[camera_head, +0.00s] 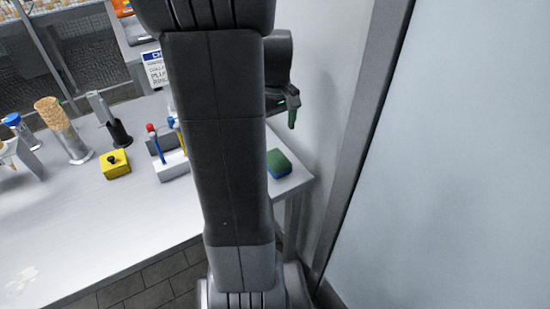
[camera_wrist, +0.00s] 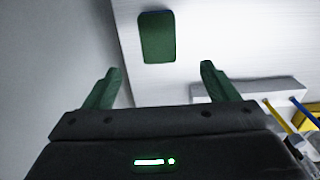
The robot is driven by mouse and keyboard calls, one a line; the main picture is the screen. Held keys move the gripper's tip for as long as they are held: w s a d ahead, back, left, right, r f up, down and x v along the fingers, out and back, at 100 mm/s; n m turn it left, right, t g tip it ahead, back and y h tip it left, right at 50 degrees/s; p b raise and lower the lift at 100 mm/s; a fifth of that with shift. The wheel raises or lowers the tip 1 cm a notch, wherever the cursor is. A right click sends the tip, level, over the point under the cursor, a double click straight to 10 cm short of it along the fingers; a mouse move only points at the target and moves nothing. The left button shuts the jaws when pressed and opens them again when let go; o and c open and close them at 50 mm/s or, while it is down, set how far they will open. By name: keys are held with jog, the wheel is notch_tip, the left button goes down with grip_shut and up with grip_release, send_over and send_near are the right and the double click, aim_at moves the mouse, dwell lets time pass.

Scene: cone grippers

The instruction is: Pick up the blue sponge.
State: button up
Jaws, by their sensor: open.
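The blue sponge (camera_head: 279,163) lies flat near the right corner of the counter (camera_head: 60,258). It has a green top layer and a blue lower layer. In the wrist view the sponge (camera_wrist: 157,37) shows mostly its green face, near the top of the picture. My gripper (camera_wrist: 158,77) is open, with its two green fingers apart and nothing between them. The sponge is beyond the fingertips, roughly in line with the gap. In the head view my gripper (camera_head: 291,118) is above the counter's right end, partly hidden by my arm.
A white holder (camera_head: 172,170) with upright coloured tools stands left of the sponge; it also shows in the wrist view (camera_wrist: 225,90). A yellow block (camera_head: 116,168), a dark-based tool (camera_head: 118,133) and a cone stack (camera_head: 58,125) stand further left. A wall (camera_head: 335,90) rises close on the right.

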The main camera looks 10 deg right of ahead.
aim_at(277, 159)
notch_tip(277, 159, down, 7)
jog(key=shift+s+f, duration=0.1)
jog(key=shift+f, duration=0.05)
jog(key=f, duration=0.5)
jog(key=shift+d+b, duration=0.2)
jog(key=shift+b, duration=0.15)
jog(key=c, duration=1)
